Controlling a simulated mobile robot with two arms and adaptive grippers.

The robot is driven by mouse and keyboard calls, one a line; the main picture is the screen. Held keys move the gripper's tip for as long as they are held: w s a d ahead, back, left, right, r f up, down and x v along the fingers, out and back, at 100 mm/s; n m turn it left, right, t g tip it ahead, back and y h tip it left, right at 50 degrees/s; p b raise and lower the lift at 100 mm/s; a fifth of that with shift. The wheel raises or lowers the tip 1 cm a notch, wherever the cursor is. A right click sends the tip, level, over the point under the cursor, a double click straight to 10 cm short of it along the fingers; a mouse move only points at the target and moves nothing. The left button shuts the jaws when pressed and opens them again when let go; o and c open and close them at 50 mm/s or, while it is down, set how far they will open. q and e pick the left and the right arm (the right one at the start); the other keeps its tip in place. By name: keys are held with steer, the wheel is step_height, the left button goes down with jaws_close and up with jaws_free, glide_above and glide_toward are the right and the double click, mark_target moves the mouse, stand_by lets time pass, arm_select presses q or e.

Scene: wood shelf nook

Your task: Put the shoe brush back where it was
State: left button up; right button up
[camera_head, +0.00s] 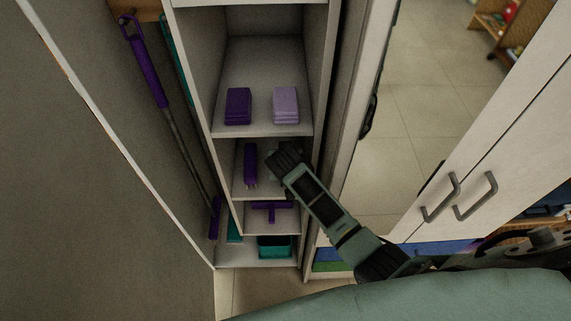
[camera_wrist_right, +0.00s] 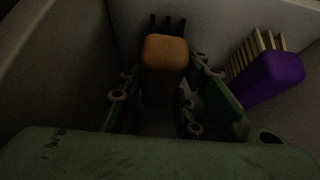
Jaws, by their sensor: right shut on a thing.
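A brush with an orange-brown back (camera_wrist_right: 165,58) and dark bristles, which looks like the shoe brush, sits between the fingers of my right gripper (camera_wrist_right: 160,78) in the right wrist view. My right gripper is shut on it. In the head view my right gripper (camera_head: 284,160) reaches into the second compartment of the narrow shelf unit, and the brown brush cannot be made out there. A purple brush (camera_head: 251,163) stands left of the gripper in that compartment. It also shows in the right wrist view (camera_wrist_right: 274,79), with pale bristles, apart from the held brush. My left gripper is out of view.
The shelf unit's side walls (camera_head: 318,105) bound the compartment closely. Above are a dark purple block (camera_head: 238,106) and a lilac block (camera_head: 286,104). Below are a purple T-shaped tool (camera_head: 271,209) and a teal container (camera_head: 274,246). Cabinet doors (camera_head: 515,140) stand at right.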

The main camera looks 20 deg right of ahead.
steer(key=shift+f, duration=0.1)
steer(key=shift+f, duration=0.1)
steer(key=o, duration=1)
steer(key=shift+b+v, duration=0.5)
steer(key=shift+v, duration=3.35)
